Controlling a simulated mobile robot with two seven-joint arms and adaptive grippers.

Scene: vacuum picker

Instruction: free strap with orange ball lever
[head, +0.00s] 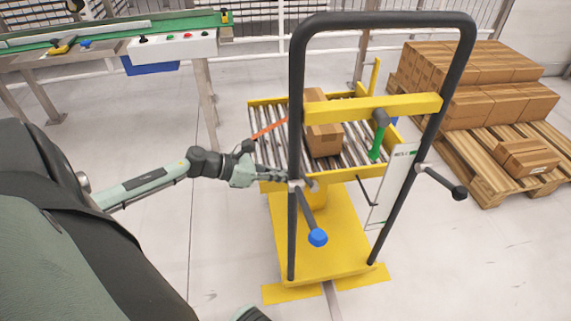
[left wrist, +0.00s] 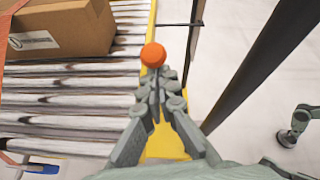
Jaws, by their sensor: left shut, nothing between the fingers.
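In the left wrist view an orange ball (left wrist: 153,55) sits just beyond my left gripper's fingertips (left wrist: 158,90), beside the yellow edge of the roller bed. The fingers are together with nothing between them. I cannot tell whether they touch the ball. In the head view my left gripper (head: 276,178) is at the near left side of the cart, by the dark upright; the orange ball cannot be made out there. An orange strap (head: 269,129) slants up over the rollers to the box's left. It also shows at the left wrist view's corner (left wrist: 8,18). My right gripper is not in view.
A cardboard box (head: 324,139) lies on the roller bed (head: 352,158). A dark tubular frame (head: 297,95) with a yellow crossbar (head: 372,108) stands in front. A blue ball lever (head: 318,237) and a black knob (head: 459,192) stick out.

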